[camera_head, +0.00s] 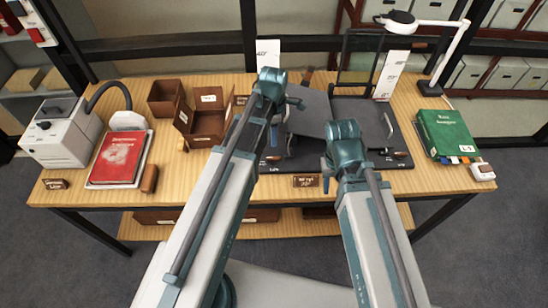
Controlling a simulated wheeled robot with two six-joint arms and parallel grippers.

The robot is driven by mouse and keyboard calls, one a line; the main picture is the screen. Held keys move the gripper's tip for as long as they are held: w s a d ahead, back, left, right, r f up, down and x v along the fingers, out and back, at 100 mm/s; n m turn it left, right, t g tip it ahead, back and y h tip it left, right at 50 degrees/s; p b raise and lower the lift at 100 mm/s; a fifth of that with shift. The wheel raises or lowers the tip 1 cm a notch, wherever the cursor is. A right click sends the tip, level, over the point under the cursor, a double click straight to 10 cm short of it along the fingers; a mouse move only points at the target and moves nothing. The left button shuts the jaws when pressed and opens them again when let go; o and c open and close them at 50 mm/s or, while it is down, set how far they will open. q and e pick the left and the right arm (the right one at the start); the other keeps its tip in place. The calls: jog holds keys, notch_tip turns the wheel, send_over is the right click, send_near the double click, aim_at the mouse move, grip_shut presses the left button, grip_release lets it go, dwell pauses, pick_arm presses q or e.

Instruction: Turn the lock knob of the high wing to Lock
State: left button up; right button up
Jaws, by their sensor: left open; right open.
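A dark grey cradle (372,113) with two wings stands at the middle of the table. Its left wing (311,112) looks raised and tilted; the right one looks lower. A small knob with a reddish-brown handle (398,154) is at the cradle's front right. Another (274,158) is at the front left, beside my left arm. Knob markings are too small to read. My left gripper (292,103) is open near the left wing, partly hidden by its arm. My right gripper (326,172) is open over the cradle's front, mostly hidden behind its wrist.
A red book (117,158) on a white stand and a white device (62,133) are at the left. Brown open boxes (207,122) stand left of the cradle. A green book (447,134) and a white lamp (452,52) are at the right. A small plaque (306,181) lies at the front edge.

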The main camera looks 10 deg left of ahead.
aim_at(274, 157)
pick_arm(q)
notch_tip(274, 157, down, 12)
jog(key=b, duration=1)
jog(key=shift+r+b, duration=0.25)
jog(key=shift+b, duration=0.1)
grip_shut()
